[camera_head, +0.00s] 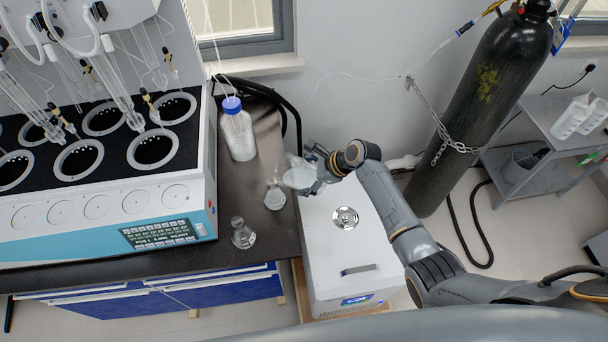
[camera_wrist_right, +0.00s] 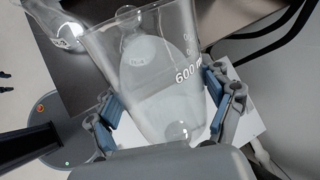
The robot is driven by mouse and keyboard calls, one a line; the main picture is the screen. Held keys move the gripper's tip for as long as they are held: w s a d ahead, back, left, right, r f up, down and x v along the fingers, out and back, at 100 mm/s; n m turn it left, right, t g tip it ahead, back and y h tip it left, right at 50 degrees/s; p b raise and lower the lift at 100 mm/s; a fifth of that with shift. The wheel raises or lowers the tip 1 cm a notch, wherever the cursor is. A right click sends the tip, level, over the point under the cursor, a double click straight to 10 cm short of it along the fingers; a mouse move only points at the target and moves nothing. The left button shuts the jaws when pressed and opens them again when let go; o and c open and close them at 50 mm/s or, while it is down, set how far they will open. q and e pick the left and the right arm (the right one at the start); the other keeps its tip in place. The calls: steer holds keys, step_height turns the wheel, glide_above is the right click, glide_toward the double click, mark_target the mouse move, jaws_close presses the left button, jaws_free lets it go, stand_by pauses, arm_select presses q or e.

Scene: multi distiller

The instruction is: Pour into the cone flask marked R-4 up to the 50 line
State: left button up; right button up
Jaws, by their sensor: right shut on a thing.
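My right gripper (camera_head: 316,174) is shut around a clear beaker (camera_head: 298,176). The right wrist view shows the blue finger pads on both sides of the beaker (camera_wrist_right: 160,75), which carries a "600 ml" mark. The beaker is tilted, its mouth toward the bench; it seems to hold pale liquid. A cone flask (camera_head: 274,197) stands on the bench edge just below and left of the beaker. A second cone flask (camera_head: 243,236) stands nearer the front. A flask shows at the upper left of the wrist view (camera_wrist_right: 58,25). No pouring stream is discernible.
A blue-capped bottle (camera_head: 238,133) stands behind the flasks. The distiller (camera_head: 110,200) fills the bench's left side. A white cabinet (camera_head: 345,250) with a round metal fitting stands right of the bench, below my right arm. A chained gas cylinder (camera_head: 480,110) is farther right.

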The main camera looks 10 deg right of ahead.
steer(key=shift+a+f+y+b, duration=0.1)
steer(key=shift+f+y+b, duration=0.6)
steer(key=shift+b, duration=0.4)
steer(key=shift+r, duration=0.15)
steer(key=shift+r, duration=0.1)
steer(key=shift+d+r+p, duration=0.2)
steer(key=shift+r+p, duration=0.05)
steer(key=shift+p, duration=0.2)
steer(key=d+r+p, duration=0.2)
steer(key=d+r, duration=0.1)
steer(key=shift+s+d+p, duration=0.1)
steer(key=shift+d+p, duration=0.05)
steer(key=shift+p, duration=0.2)
steer(key=shift+d+r, duration=0.1)
steer(key=shift+d, duration=0.1)
